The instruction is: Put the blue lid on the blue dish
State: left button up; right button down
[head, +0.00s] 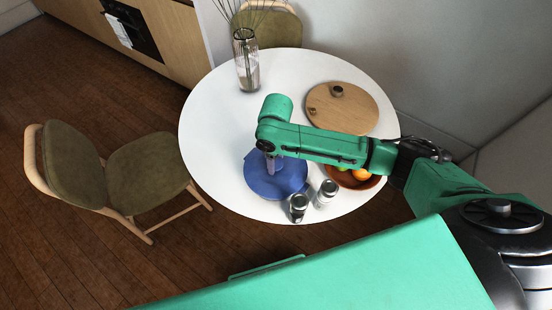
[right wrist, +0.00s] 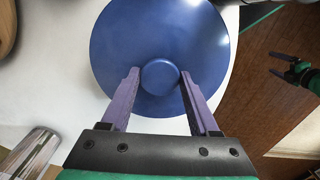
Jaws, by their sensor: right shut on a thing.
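The blue lid (right wrist: 160,30) is a round disc with a round knob (right wrist: 160,75) in its middle. My right gripper (right wrist: 160,78) has its purple fingers on both sides of the knob and is shut on it. In the head view the blue lid (head: 283,183) is at the near part of the white round table, under my right gripper (head: 270,165). I cannot make out the blue dish apart from the lid, nor tell whether the lid touches it. My left gripper (right wrist: 272,64) shows at the right of the right wrist view, open and empty, over the floor.
Two shakers (head: 298,207) (head: 326,193) stand close to the lid's right. A fruit bowl (head: 372,183) is partly behind my right arm. A wooden board (head: 362,110) and a glass vase (head: 246,65) are farther back. The table's left side (head: 212,125) is clear. Chairs (head: 145,170) stand around.

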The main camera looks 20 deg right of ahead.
jog(key=shift+f, duration=0.15)
jog(key=shift+c, duration=0.3)
grip_release()
notch_tip(320, 180, up, 14)
jog(key=shift+r+b, duration=0.25)
jog(key=shift+b, duration=0.2)
